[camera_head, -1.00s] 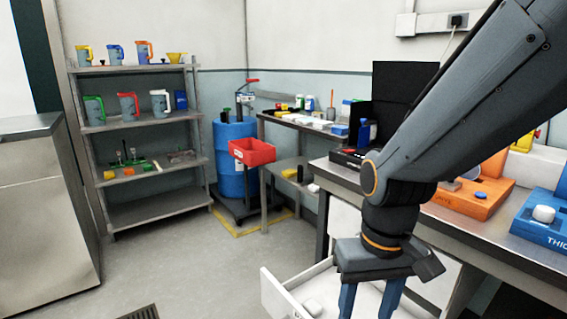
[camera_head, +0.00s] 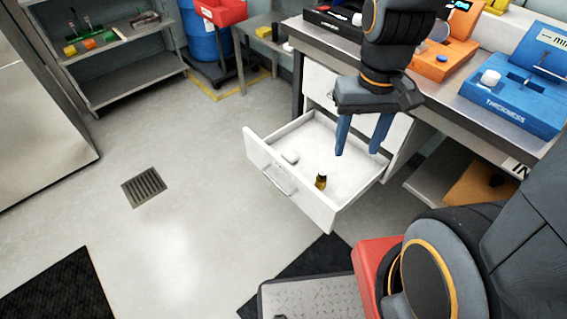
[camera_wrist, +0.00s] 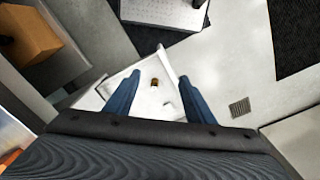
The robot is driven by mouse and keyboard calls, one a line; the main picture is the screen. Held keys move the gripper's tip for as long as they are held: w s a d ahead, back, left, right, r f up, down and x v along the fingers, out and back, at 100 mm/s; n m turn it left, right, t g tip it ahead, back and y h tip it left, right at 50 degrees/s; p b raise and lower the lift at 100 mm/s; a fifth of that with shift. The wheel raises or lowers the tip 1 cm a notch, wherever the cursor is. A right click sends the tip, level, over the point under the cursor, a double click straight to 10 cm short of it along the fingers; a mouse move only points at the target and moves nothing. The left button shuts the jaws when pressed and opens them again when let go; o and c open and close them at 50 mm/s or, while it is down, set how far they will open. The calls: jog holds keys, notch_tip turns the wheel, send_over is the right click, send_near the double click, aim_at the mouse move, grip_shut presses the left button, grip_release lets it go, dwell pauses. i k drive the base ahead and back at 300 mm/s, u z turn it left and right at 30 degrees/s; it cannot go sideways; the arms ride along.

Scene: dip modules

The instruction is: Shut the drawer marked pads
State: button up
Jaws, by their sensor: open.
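A white drawer (camera_head: 335,212) stands pulled out from the cabinet under the workbench, with a bar handle (camera_head: 279,181) on its front. No marking reads clearly on its front. Inside lie a small amber bottle (camera_head: 321,180) and a white rounded item (camera_head: 290,157). My gripper (camera_head: 357,153) points down over the back part of the drawer, its two blue fingers apart and empty. In the wrist view the drawer's inside (camera_wrist: 148,105) and the bottle (camera_wrist: 155,83) show between the fingers. I cannot tell how far the fingertips are above the drawer floor.
The workbench (camera_head: 460,85) carries an orange device (camera_head: 440,62) and a blue device marked thickness (camera_head: 510,100). A closed white drawer front (camera_head: 320,85) sits behind the open one. The floor left of the drawer is clear, with a drain grate (camera_head: 143,187).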

aim_at(311, 136)
jog(key=k, duration=1.3)
jog(key=z, duration=0.55)
jog(key=i, duration=1)
jog(key=u, duration=0.6)
